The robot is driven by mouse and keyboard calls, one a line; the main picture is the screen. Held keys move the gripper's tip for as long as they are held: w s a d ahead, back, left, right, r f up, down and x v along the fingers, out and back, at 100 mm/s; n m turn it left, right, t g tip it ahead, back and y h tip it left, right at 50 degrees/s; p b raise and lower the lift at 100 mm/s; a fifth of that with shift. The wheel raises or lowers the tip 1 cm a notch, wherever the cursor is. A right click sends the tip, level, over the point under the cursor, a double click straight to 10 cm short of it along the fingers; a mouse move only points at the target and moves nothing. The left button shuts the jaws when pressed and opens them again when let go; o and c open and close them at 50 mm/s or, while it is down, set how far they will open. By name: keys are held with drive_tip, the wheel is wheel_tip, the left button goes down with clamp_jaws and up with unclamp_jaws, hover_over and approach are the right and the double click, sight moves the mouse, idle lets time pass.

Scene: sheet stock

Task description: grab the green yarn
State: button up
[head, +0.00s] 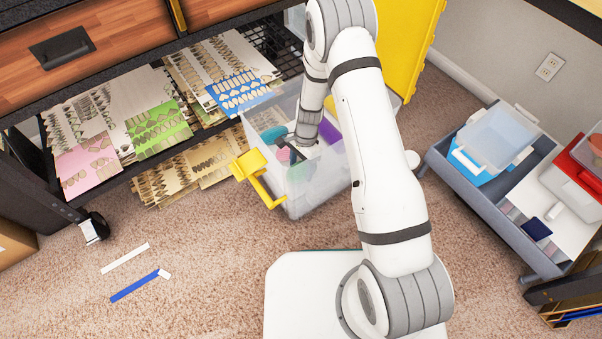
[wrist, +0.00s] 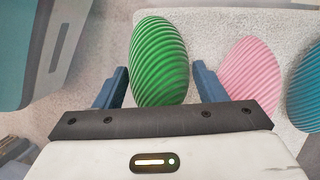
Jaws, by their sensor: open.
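The green yarn (wrist: 158,55) is a ridged, egg-shaped ball seen in the wrist view. My gripper (wrist: 162,80) is open, with one blue finger on each side of the near part of the yarn. In the head view my gripper (head: 297,152) reaches down into a clear plastic bin (head: 318,195), and the arm hides part of the contents.
A pink yarn (wrist: 250,75) and a blue yarn (wrist: 306,90) lie to the right of the green one. A yellow handle (head: 258,178) is on the bin's left side. Shelves with patterned sheets (head: 160,125) stand left, and a grey cart (head: 480,195) stands right.

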drive_tip(key=c, duration=0.6)
